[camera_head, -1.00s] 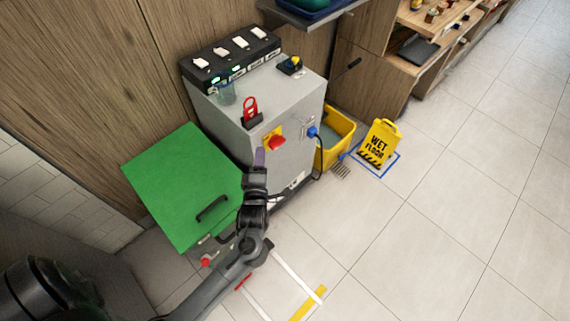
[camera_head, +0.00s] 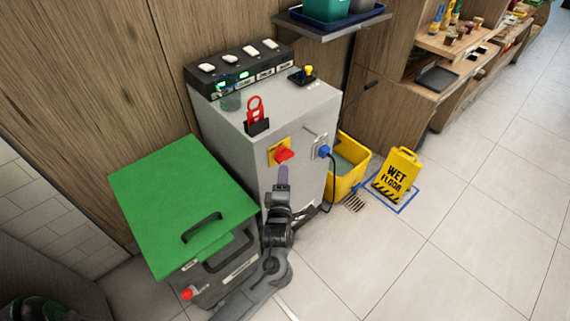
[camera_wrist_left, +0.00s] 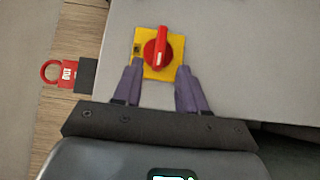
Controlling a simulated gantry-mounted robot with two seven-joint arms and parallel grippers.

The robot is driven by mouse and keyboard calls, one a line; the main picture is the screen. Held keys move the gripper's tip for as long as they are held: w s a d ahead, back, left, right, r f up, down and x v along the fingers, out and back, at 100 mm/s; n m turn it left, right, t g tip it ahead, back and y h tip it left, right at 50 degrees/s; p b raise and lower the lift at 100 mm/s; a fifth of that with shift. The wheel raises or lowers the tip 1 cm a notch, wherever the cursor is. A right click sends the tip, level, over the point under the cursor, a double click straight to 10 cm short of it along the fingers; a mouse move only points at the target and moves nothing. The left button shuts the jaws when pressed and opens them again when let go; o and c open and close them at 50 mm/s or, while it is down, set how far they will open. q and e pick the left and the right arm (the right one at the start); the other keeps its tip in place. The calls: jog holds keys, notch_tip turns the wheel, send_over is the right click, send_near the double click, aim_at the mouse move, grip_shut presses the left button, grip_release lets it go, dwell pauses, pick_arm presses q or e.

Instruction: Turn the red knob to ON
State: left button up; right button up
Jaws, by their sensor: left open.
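The red knob (camera_head: 284,155) sits on a yellow plate (camera_head: 273,146) on the front face of a grey cabinet (camera_head: 240,150). In the left wrist view the red knob (camera_wrist_left: 157,48) shows with its handle close to upright on the yellow plate (camera_wrist_left: 138,60); the plate's lettering is too small to read. My left gripper (camera_head: 283,173) is just below the knob in the head view. In the left wrist view its two purple fingers (camera_wrist_left: 158,72) are open, one on each side below the knob, with nothing between them. Whether they touch the knob is unclear. My right gripper is out of view.
A red lockout tag (camera_head: 256,111) stands in a black holder on the cabinet top. A blue plug (camera_head: 324,151) with a cable is right of the knob. A green-lidded bin (camera_head: 180,200) stands left, and a yellow bucket (camera_head: 348,180) and wet floor sign (camera_head: 398,175) stand right.

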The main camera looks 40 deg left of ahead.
aim_at(285, 161)
pick_arm(q)
jog(key=b+x, duration=0.2)
jog(key=x, duration=0.5)
jog(key=shift+w+a, duration=0.2)
grip_shut()
